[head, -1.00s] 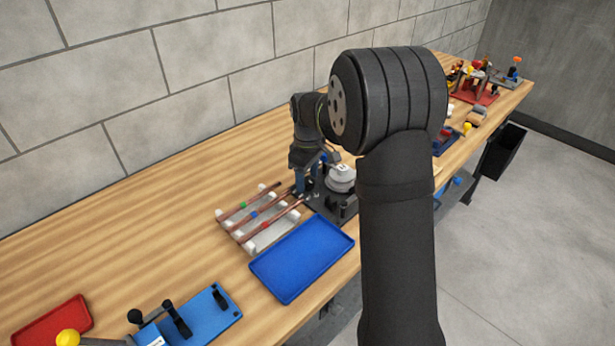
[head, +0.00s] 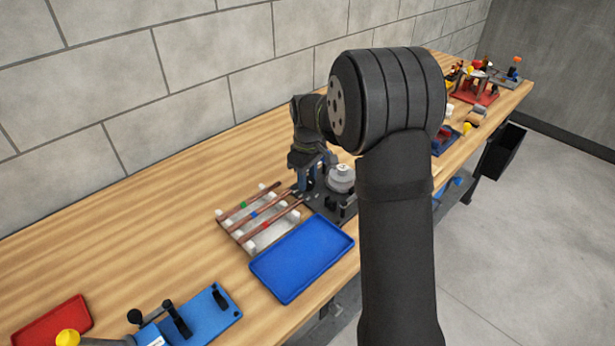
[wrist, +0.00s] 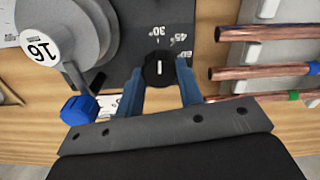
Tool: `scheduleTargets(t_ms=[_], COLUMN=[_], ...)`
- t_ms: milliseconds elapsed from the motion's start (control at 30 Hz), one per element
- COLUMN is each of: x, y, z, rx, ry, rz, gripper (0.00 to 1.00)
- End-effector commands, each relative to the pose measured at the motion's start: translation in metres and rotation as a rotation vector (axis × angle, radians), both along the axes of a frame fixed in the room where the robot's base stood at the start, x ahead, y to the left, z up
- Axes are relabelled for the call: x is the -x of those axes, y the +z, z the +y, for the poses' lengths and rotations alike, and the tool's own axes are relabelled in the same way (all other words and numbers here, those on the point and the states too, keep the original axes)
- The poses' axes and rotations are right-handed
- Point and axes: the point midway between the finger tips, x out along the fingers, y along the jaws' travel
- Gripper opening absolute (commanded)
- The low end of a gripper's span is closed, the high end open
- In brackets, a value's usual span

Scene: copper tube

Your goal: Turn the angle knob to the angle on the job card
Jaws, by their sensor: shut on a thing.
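The angle knob (wrist: 153,82) is round and black with a white pointer line, in the middle of the wrist view. Its scale reads 30°, 45° and 60 on the dark plate (wrist: 120,60). The pointer line stands upright in the picture, toward the 30° mark (wrist: 158,32). My gripper (wrist: 161,78) has its two blue fingers on either side of the knob, shut on it. In the head view my gripper (head: 305,188) is low over the bender, where the knob is hidden. I cannot make out the angle on any job card.
A grey round former marked 16 (wrist: 40,48) and a blue knob (wrist: 80,109) are left of the fingers. Copper tubes (wrist: 262,73) lie on a rack to the right. In the head view a blue tray (head: 302,258) lies in front of the rack.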

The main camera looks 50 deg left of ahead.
Motion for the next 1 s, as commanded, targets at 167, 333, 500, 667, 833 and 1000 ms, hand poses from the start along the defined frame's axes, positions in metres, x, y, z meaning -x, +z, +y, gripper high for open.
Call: scheduleTargets(t_ms=[167,333,500,667,833,1000], x=[-0.0003,-0.0005,-0.0007,-0.0008,-0.0009,-0.0010], y=[0.0006,0.0006,0.0007,0.0007,0.0008,0.0009], z=[0.0005,0.0006,0.0007,0.0007,0.0008,0.0009], rx=[-0.001,-0.002,-0.002,-0.002,-0.003,-0.003], ry=[-0.123,-0.262,-0.391,-0.490,-0.561,-0.600], rz=[-0.001,0.000,0.000,0.000,0.000,-0.001], gripper=[0.11,0.11,0.11,0.11,0.11,0.11])
